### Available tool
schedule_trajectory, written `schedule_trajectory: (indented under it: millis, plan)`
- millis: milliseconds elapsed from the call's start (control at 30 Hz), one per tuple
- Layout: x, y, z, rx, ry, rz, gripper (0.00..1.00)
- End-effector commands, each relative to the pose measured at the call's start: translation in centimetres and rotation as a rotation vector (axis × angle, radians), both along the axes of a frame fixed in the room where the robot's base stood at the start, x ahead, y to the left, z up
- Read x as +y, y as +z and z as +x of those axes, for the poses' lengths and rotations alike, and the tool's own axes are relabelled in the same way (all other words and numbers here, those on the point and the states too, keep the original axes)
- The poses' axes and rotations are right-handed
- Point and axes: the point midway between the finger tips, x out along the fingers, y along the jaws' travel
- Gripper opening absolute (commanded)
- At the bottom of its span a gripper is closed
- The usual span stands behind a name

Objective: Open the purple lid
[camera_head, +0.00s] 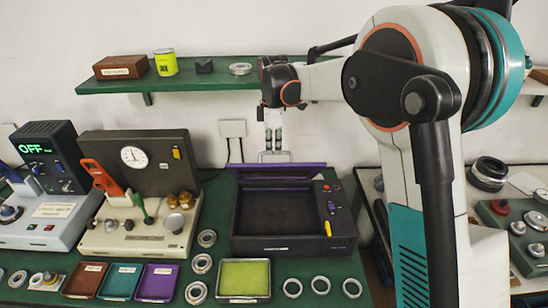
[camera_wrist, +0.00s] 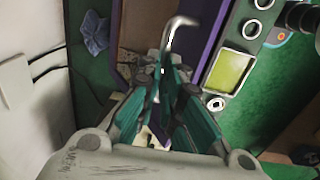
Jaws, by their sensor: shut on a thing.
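The black box (camera_head: 240,215) stands on the green bench in the middle of the head view, with its dark inside showing. Its purple lid (camera_head: 305,165) shows as a thin strip along the back edge, seen nearly edge-on and apparently raised. A metal handle (camera_head: 262,156) stands up from the lid. My gripper (camera_head: 273,148) points down at the handle and is shut on it. In the wrist view the teal fingers of my gripper (camera_wrist: 168,95) are close around the bent silver handle (camera_wrist: 180,28). The exact contact is partly hidden by the fingers.
A green shelf (camera_head: 200,82) with several small items is on the wall behind. A beige test case (camera_head: 130,240) stands left of the box. Trays, including a yellow-green one (camera_head: 244,281), and several metal rings (camera_head: 292,287) lie in front.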

Motion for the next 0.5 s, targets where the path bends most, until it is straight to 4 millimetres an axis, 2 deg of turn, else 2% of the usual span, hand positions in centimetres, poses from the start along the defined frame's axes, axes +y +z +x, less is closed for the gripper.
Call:
schedule_trajectory:
  millis: [33,133,500]
  plan:
    - [-0.3,-0.4,1.1,-0.014,-0.001,-0.001,0.0]
    - [-0.3,-0.2,1.8,-0.014,-0.001,-0.002,0.0]
    - [-0.4,-0.1,2.6,-0.014,-0.001,-0.003,0.0]
